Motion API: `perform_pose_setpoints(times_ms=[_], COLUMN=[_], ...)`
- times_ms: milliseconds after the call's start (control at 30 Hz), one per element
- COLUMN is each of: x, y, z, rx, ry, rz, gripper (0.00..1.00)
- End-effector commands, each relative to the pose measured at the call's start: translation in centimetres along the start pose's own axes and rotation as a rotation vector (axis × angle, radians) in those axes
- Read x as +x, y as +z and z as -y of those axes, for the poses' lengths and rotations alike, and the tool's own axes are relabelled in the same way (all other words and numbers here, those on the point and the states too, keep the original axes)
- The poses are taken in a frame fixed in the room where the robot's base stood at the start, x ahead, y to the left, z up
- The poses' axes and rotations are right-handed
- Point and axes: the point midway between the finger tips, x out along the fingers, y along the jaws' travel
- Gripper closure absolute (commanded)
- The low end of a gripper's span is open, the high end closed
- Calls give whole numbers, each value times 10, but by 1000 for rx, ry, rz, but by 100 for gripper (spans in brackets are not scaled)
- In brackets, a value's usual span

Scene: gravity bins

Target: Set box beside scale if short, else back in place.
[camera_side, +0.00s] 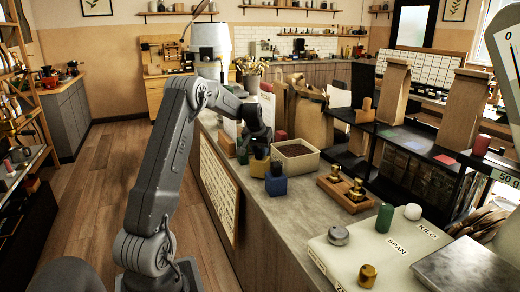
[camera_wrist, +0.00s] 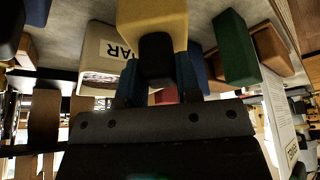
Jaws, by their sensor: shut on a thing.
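My gripper (camera_side: 260,147) is shut on a yellow box (camera_side: 259,167), held over the counter just left of the open cream bin. In the wrist view the yellow box (camera_wrist: 152,18) fills the top middle, with a dark part in front of it. The scale is at the lower right of the side view, with a pale body (camera_side: 335,262) marked SPAN and KILO and a grey metal plate (camera_side: 465,272). Its dial (camera_side: 508,45) is cut off at the right edge. My gripper is well away from the scale, and the fingertips are partly hidden.
A blue block (camera_side: 276,185) with a dark top stands just in front of the held box. The cream bin (camera_side: 296,159) is close on the right. A wooden block with brass weights (camera_side: 346,193) stands nearer the scale. A green block (camera_side: 242,152) is behind. The front-left counter (camera_side: 290,215) is clear.

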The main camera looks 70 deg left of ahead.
Motion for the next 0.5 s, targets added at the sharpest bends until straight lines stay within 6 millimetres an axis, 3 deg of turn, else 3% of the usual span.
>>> perform_pose_setpoints(times_ms=[500], x=[7], y=[3], z=[0], rx=[0], ry=[0], rz=[0], gripper=[100])
